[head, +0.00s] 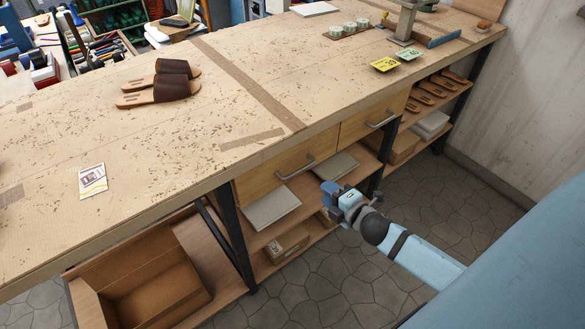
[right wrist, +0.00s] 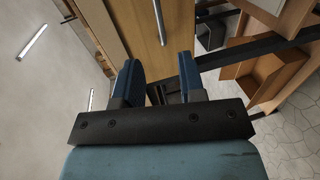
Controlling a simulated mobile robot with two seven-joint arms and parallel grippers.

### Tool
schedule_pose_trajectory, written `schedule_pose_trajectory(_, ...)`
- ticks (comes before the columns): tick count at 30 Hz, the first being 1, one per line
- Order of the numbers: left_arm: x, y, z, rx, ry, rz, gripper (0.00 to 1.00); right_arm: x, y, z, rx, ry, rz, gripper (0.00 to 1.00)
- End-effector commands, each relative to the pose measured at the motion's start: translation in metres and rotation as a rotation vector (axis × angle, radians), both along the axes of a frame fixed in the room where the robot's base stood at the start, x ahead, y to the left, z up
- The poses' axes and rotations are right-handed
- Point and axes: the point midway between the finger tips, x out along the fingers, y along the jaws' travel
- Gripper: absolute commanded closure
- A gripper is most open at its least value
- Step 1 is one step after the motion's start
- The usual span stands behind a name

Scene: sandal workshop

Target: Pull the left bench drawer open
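The left bench drawer (head: 262,181) is a light wooden front under the bench top and looks shut. Its metal bar handle (head: 296,168) is uncovered in the head view. My right gripper (head: 334,190) is to the right of this handle and apart from it, in front of the bench. In the right wrist view the two blue fingers of the right gripper (right wrist: 158,72) are spread with nothing between them. A metal bar handle (right wrist: 161,22) on a wooden front lies beyond the fingertips there; I cannot tell which drawer it belongs to. My left gripper is out of view.
The right drawer (head: 358,125) looks shut. Shelves below hold a grey slab (head: 271,207) and boxes; a large open box (head: 150,285) stands lower left. Brown sandals (head: 160,84) and a card (head: 92,181) lie on the bench top (head: 225,110). The stone floor (head: 330,275) in front is clear.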

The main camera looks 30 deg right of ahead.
Motion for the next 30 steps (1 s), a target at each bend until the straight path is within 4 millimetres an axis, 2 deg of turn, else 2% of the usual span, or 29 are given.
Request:
schedule_pose_trajectory(3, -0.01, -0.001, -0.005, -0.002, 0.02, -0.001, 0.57, 0.01, 0.0, 0.0, -0.01, -0.006, 0.002, 0.63)
schedule_pose_trajectory(6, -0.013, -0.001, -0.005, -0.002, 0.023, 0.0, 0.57, 0.026, 0.001, -0.002, -0.009, -0.006, 0.002, 0.63)
schedule_pose_trajectory(15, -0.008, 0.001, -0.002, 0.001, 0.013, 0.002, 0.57, 0.089, 0.006, -0.016, -0.006, -0.004, 0.0, 0.63)
schedule_pose_trajectory(19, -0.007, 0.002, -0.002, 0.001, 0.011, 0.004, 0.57, 0.111, 0.008, -0.021, -0.005, -0.003, 0.0, 0.63)
schedule_pose_trajectory(24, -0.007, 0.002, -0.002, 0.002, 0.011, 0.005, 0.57, 0.128, 0.01, -0.026, -0.004, -0.002, 0.001, 0.63)
schedule_pose_trajectory(30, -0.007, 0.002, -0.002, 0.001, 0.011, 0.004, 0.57, 0.134, 0.01, -0.027, -0.005, -0.002, 0.001, 0.63)
